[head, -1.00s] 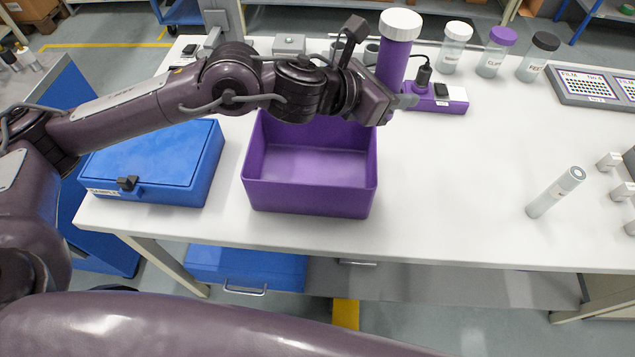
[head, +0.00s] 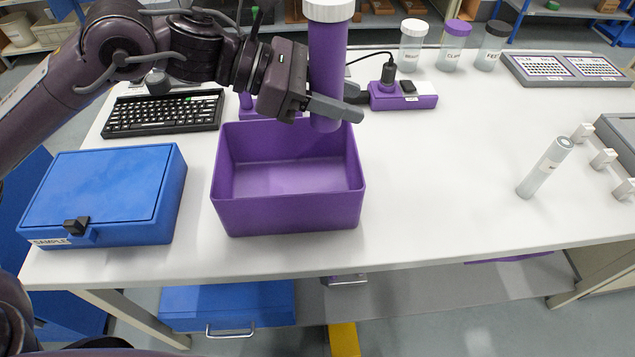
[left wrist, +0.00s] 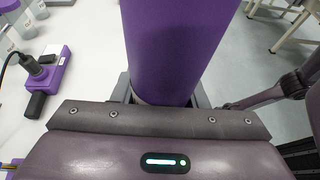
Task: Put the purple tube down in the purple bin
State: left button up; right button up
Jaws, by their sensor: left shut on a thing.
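The purple tube (head: 327,62) with a white cap is upright in my left gripper (head: 340,103), which is shut on it. The tube's lower end is above the back right part of the purple bin (head: 288,212), near its rim. The bin is open and looks empty. In the left wrist view the tube (left wrist: 175,45) rises from between the fingers, and its lower end is hidden. My right gripper is not in view.
A blue box (head: 105,190) and a black keyboard (head: 163,113) are left of the bin. A purple power strip (head: 405,97) with a plug stands behind right. Several capped jars stand at the back, including one with a purple cap (head: 456,45).

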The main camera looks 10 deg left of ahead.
pick_arm(q)
send_over(356, 185)
jog(key=a, duration=0.4)
jog(key=f, duration=1.3)
jog(key=shift+s+d+f+p, duration=0.15)
jog(key=shift+s+f+p, duration=0.05)
jog(key=shift+p, duration=0.15)
jog(key=shift+f, duration=1.8)
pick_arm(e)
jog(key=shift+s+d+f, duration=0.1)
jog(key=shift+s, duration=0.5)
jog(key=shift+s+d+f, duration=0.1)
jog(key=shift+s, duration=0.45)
pick_arm(q)
jog(key=shift+f, duration=0.1)
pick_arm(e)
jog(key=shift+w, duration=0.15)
pick_arm(q)
jog(key=shift+f+b, duration=0.2)
jog(key=shift+b, duration=0.15)
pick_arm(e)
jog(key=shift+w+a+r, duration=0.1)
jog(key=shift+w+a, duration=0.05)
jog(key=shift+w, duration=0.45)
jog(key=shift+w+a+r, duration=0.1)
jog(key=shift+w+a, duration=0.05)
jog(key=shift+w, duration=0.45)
